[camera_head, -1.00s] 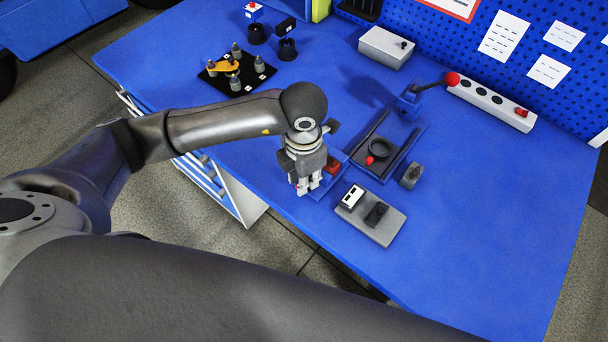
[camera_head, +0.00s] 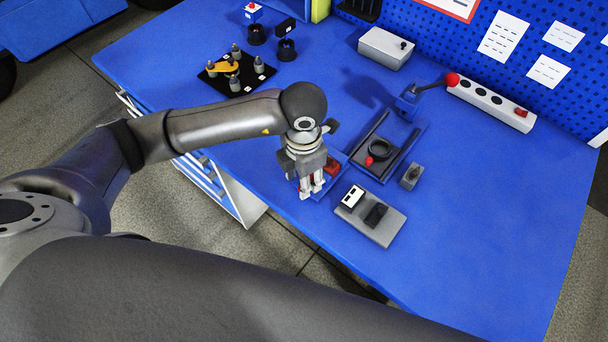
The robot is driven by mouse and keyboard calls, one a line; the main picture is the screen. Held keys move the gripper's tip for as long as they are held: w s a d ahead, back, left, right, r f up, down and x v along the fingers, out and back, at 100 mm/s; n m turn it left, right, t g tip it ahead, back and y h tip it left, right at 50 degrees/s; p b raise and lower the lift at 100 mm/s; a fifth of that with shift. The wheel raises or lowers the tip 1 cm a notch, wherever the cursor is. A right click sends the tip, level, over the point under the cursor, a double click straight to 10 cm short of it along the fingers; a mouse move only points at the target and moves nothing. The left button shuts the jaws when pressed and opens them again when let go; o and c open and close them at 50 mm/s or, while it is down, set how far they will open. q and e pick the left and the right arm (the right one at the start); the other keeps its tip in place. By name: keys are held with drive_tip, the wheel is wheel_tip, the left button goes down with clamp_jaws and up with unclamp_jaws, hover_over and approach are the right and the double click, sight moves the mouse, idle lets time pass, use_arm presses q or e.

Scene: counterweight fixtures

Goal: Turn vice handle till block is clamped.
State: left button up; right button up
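My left gripper (camera_head: 309,187) points down at the table's front edge, at the near left side of a small blue fixture (camera_head: 339,183), likely the vice. A red block (camera_head: 333,167) sits in this fixture, just right of my gripper and partly hidden by it. I cannot make out the vice handle; a bit of red shows at the fingertips. The pale fingers are close together; whether they grip anything is too small to tell. Whether the jaws touch the block is hidden. My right gripper is out of view.
Right of the vice stand a blue-framed slide (camera_head: 411,147) with a black ring (camera_head: 379,149) and a grey plate (camera_head: 389,230) with a white box and dark block. A red-knobbed lever (camera_head: 452,79) rises behind. The blue table's right side is clear.

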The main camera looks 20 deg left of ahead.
use_arm(q)
drive_tip(key=shift+w+a+r, duration=0.1)
drive_tip(key=shift+r, duration=0.05)
wheel_tip(320, 180, up, 12)
drive_tip(key=p, duration=0.7)
idle(0.6)
drive_tip(key=shift+r, duration=0.1)
idle(0.4)
drive_tip(key=shift+r, duration=0.1)
wheel_tip(320, 180, up, 12)
idle(0.6)
